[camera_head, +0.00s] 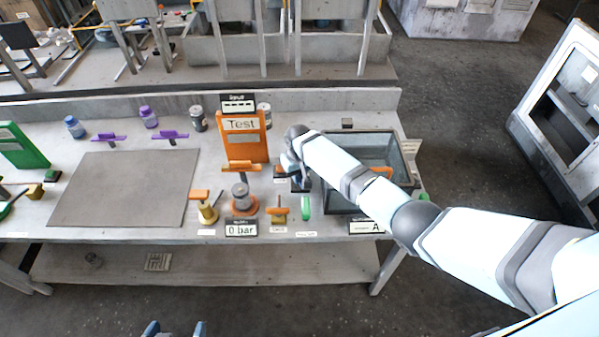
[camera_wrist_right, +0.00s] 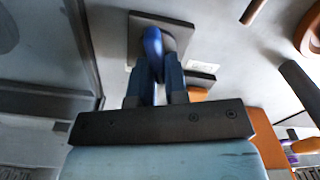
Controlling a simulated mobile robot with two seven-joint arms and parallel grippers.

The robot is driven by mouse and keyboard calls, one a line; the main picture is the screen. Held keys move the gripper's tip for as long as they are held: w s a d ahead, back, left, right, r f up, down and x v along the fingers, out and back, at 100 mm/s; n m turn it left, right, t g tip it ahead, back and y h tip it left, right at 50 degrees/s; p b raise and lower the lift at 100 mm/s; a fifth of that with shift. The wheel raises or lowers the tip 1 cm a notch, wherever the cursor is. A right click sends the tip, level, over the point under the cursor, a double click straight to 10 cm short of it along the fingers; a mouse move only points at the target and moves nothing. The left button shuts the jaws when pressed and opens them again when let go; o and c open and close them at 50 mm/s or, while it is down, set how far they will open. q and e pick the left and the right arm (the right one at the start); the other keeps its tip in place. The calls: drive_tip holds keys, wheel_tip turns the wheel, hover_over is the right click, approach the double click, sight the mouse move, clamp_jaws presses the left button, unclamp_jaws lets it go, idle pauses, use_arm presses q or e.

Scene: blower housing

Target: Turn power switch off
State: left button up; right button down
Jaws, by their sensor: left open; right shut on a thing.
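My right gripper (camera_head: 297,178) reaches down to a small dark base plate on the bench, just left of the glass tank. In the right wrist view the closed fingers (camera_wrist_right: 160,62) point at this square dark plate (camera_wrist_right: 142,24), which I take to be the power switch's base. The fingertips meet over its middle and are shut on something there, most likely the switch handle. My left gripper (camera_head: 175,328) is open and empty at the bottom edge of the head view, away from the bench.
The glass tank (camera_head: 345,205) stands right of my right gripper, under my forearm. The orange Test panel (camera_head: 243,150) stands to the left behind it. Orange-handled valves (camera_head: 207,212) and a 0 bar display (camera_head: 241,229) are close by. A bare grey mat (camera_head: 125,190) lies left.

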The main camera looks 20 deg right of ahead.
drive_tip(key=shift+a+n, duration=0.1)
drive_tip(key=shift+n, duration=0.5)
drive_tip(key=c, duration=1.1)
unclamp_jaws()
drive_tip(key=shift+c, duration=0.2)
wheel_tip(320, 180, up, 14)
drive_tip(key=shift+f, duration=0.1)
